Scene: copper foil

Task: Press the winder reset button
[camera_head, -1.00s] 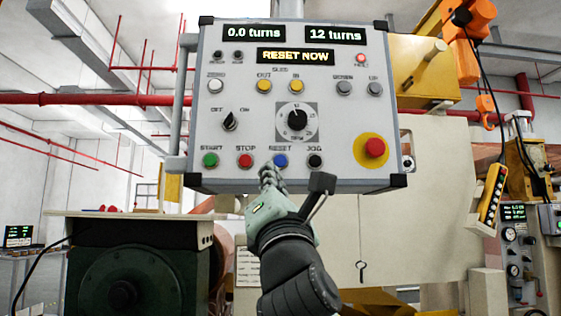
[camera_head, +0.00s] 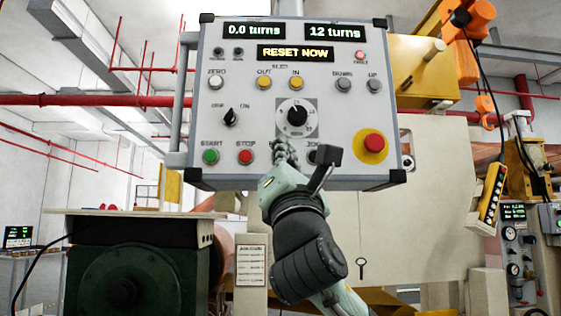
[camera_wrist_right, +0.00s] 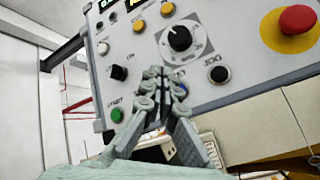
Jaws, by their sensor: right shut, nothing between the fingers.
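The winder control panel (camera_head: 340,120) fills the middle of the head view, and its display (camera_head: 295,54) reads RESET NOW. My right gripper (camera_head: 283,150) is shut and empty, with its fingertips in front of the panel's bottom row. In the head view the gripper hides the blue reset button. In the right wrist view a blue part of the reset button (camera_wrist_right: 183,88) shows just right of the shut fingertips (camera_wrist_right: 160,75). I cannot tell whether the fingers touch the button or the panel. My left gripper is not in view.
Left of the gripper are the green start button (camera_head: 210,157) and red stop button (camera_head: 245,157). The black jog button (camera_wrist_right: 219,74) is to the right in the wrist view. A red emergency knob (camera_head: 374,144) sits farther right. Other displays read 0.0 turns and 12 turns.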

